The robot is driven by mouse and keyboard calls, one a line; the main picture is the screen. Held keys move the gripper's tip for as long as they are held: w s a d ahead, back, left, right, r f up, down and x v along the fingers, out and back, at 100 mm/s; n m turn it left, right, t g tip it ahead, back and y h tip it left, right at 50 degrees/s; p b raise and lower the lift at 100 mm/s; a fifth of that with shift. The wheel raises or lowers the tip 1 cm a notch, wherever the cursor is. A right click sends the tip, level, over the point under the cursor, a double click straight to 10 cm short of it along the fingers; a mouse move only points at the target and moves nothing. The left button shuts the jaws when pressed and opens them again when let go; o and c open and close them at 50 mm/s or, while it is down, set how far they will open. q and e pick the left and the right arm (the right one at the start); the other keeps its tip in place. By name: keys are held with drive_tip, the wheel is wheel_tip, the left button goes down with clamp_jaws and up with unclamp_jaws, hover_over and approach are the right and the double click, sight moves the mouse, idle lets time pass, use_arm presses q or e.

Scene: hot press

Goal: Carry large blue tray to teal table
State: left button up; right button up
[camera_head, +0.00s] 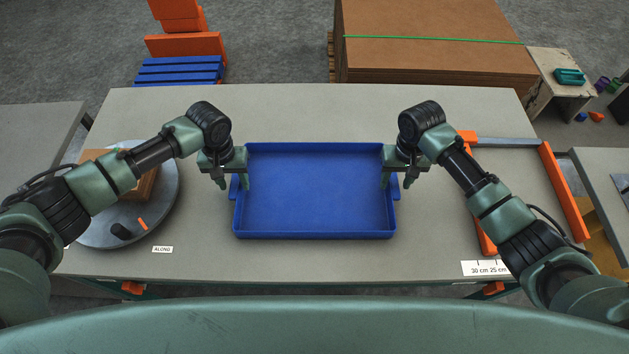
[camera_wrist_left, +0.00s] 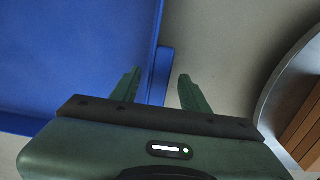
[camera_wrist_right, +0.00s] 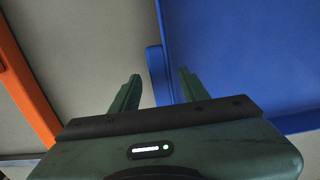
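The large blue tray (camera_head: 320,236) lies flat on a grey-topped table (camera_head: 330,262), empty. My left gripper (camera_head: 230,180) is open at the tray's left side, one finger inside the wall and one outside. The left wrist view shows the tray's lug (camera_wrist_left: 161,75) between the spread fingers. My right gripper (camera_head: 397,181) is open at the right side in the same way. The right wrist view shows the other lug (camera_wrist_right: 157,75) between its fingers, with gaps visible. I cannot tell how deep the fingers reach. No teal tabletop is clearly visible.
A round grey turntable (camera_head: 168,205) with a brown block stands left of the tray. An orange and grey frame (camera_head: 562,190) lies at the right. Other grey tables stand left (camera_head: 38,135) and right (camera_head: 600,165). Stacked brown sheets (camera_head: 430,60) stand behind. The table behind the tray is clear.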

use_arm(q)
drive_tip(key=shift+w+r, duration=0.1)
drive_tip(key=shift+r, duration=0.15)
use_arm(e)
drive_tip(key=shift+w, duration=0.1)
drive_tip(key=shift+r, duration=0.15)
use_arm(q)
wheel_tip(320, 180, up, 11)
drive_tip(key=shift+r, duration=0.2)
use_arm(e)
wheel_tip(320, 180, up, 12)
drive_tip(key=shift+f, duration=0.2)
idle(0.5)
